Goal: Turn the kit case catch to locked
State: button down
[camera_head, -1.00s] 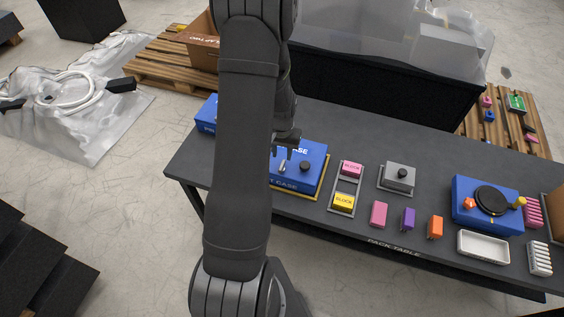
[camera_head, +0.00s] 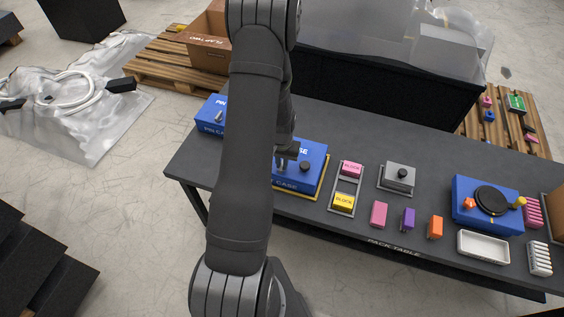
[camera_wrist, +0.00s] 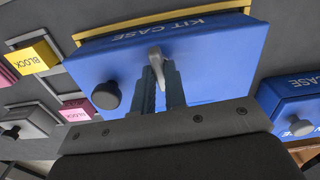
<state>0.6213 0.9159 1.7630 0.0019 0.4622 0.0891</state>
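A light grey lever catch (camera_wrist: 156,56) stands on the lid. A dark round knob (camera_wrist: 106,95) is beside it; it also shows in the head view (camera_head: 305,166). My gripper (camera_wrist: 162,78) is low over the lid, one finger on each side of the catch. The gap is narrow, and I cannot tell whether the fingers press on the catch. In the head view my gripper (camera_head: 285,160) is partly hidden by my arm.
Right of the kit case are a tray with a pink block (camera_head: 351,169) and a yellow block (camera_head: 343,202), and a grey box (camera_head: 398,178) with a knob. Loose coloured blocks lie near the front edge.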

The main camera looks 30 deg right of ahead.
aim_at(282, 165)
jog(key=shift+m, duration=0.5)
jog(key=c, duration=1.5)
grip_release()
jog(key=shift+o, duration=0.2)
notch_tip(282, 165, up, 18)
jog(key=shift+f, duration=0.25)
notch_tip(282, 165, down, 18)
jog(key=shift+r, duration=0.25)
jog(key=shift+r, duration=0.1)
